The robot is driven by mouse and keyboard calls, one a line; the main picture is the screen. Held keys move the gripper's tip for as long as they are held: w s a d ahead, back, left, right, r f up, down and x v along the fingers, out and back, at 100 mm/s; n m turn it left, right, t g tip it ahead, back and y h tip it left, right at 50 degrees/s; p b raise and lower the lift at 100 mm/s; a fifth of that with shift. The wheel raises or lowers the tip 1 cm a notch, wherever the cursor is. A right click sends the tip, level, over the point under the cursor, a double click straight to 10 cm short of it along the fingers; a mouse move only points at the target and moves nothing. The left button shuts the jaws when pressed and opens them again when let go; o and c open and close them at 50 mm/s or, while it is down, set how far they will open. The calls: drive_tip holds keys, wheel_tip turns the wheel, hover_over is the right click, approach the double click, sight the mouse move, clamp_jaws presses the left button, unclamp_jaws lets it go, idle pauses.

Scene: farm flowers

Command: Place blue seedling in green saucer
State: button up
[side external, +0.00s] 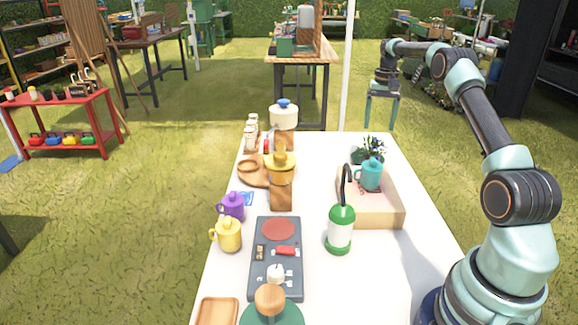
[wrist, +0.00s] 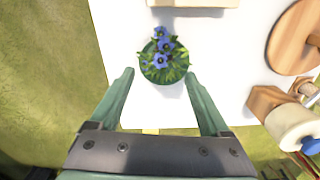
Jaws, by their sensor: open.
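The blue seedling (wrist: 163,45), with several blue flowers and green leaves, stands at the table's far end. It also shows in the side external view (side external: 373,145), behind the wooden box. A round green thing, apparently the green saucer (wrist: 146,70), shows under and around its leaves. The seedling looks to be on or in it, but its base is hidden. My gripper (wrist: 159,75) is open and empty. In the wrist view its two green fingers reach towards the seedling from either side, with the plant ahead between the tips. I see no contact.
A wooden box (side external: 380,217) with a teal watering can (side external: 370,175) stands close to the seedling. A green-and-white sprayer (side external: 340,230) stands nearer. A round wooden board (wrist: 292,40) and a cream jar (wrist: 290,122) lie to the right in the wrist view. White tabletop surrounds the plant.

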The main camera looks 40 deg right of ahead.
drive_tip(key=a+r+n+t+h, duration=0.1)
drive_tip(key=a+r+n, duration=0.1)
drive_tip(key=a+r, duration=0.6)
drive_tip(key=a+r+n+t, duration=0.15)
drive_tip(key=a+r, duration=0.35)
drive_tip(key=a, duration=0.6)
drive_tip(key=s+a+n+t, duration=0.1)
drive_tip(key=s+a+n, duration=0.1)
drive_tip(key=s+a, duration=0.3)
drive_tip(key=s+a+f+n+t, duration=0.1)
drive_tip(key=s+a+n, duration=0.1)
drive_tip(key=s+a, duration=0.2)
drive_tip(key=s+a+f+n+t+y, duration=0.1)
drive_tip(key=s+a+n, duration=0.2)
drive_tip(key=a, duration=0.6)
drive_tip(key=shift+s+a, duration=0.2)
drive_tip(key=shift+s, duration=1.1)
drive_tip(key=shift+s+f, duration=0.1)
drive_tip(key=shift+f, duration=0.05)
